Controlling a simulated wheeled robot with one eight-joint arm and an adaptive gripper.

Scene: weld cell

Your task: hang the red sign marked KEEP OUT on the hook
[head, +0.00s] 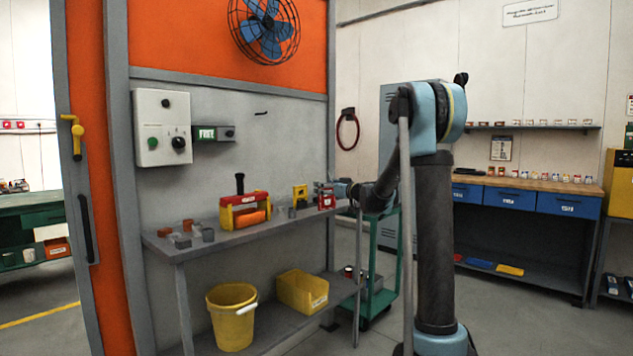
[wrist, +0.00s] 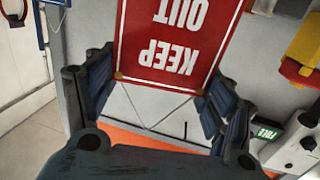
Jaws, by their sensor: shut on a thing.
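The red sign (wrist: 165,40) with white KEEP OUT letters appears upside down in the wrist view. Its thin cord forms a V beyond the sign's edge. My gripper (wrist: 160,95) has its fingers at the two sides of the sign, near its corded edge, and is shut on it. In the head view my gripper (head: 327,187) is small, with the red sign (head: 326,202) just below it, over the shelf's right end. A small dark hook (head: 261,113) sits on the grey wall, above and left of the sign. The cord appears clear of the hook.
The grey shelf (head: 200,249) holds a red-yellow holder (head: 245,212), a yellow item (head: 300,195) and small blocks. A control box (head: 163,128) and a box labelled FREE (head: 213,133) are on the wall. A green cart (head: 385,255) stands right of the shelf.

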